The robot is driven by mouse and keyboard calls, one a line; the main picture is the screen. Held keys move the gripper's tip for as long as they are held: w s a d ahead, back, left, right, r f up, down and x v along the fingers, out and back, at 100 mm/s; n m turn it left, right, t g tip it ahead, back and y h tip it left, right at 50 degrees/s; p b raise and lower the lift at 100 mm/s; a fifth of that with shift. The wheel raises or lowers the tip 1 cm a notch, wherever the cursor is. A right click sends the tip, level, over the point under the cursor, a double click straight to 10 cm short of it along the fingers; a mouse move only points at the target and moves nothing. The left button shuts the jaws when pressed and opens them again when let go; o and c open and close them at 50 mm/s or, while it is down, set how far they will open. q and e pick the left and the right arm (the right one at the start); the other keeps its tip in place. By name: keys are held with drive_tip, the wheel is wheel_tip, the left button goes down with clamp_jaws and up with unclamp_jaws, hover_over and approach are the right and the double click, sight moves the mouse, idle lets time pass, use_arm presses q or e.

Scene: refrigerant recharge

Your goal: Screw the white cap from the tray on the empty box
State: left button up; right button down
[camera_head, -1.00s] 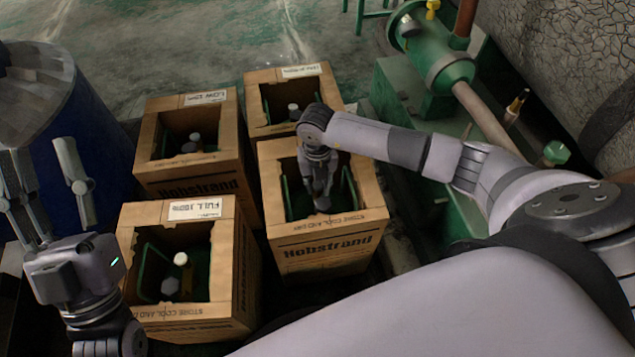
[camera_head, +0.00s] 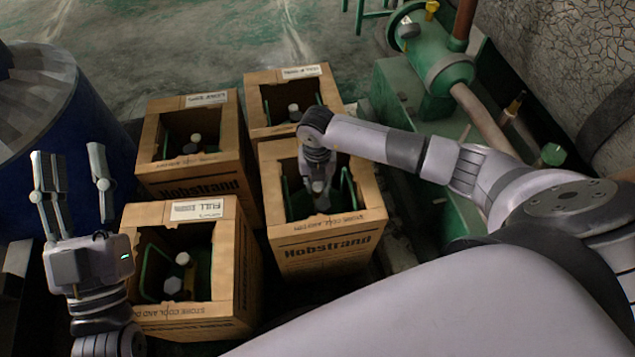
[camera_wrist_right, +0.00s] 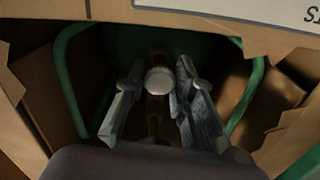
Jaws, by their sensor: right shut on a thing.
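Four cardboard boxes stand together. My right gripper (camera_head: 320,198) reaches down into the front right box (camera_head: 330,243). In the right wrist view its fingers (camera_wrist_right: 158,95) stand on both sides of a round white cap (camera_wrist_right: 158,80) and are shut on it. The cap sits upright over a dark neck inside the box; whether it is seated on threads I cannot tell. The box's label is mostly hidden, so I cannot read whether it is the empty box. My left gripper (camera_head: 72,155) is open and empty, fingers up, left of the front left box. The tray is not in view.
The front left box (camera_head: 244,270) is labelled FULL and the back left box (camera_head: 195,178) LOW. The back right box (camera_head: 262,92) also holds a capped bottle. A blue drum (camera_head: 85,120) stands at left, green machinery (camera_head: 440,150) at right.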

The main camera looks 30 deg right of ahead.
drive_tip(key=c, duration=1.7)
unclamp_jaws()
drive_tip(key=shift+s+f, duration=0.1)
drive_tip(key=shift+s, duration=0.05)
drive_tip(key=o, duration=0.4)
wheel_tip(320, 180, up, 12)
drive_tip(key=shift+r, duration=0.1)
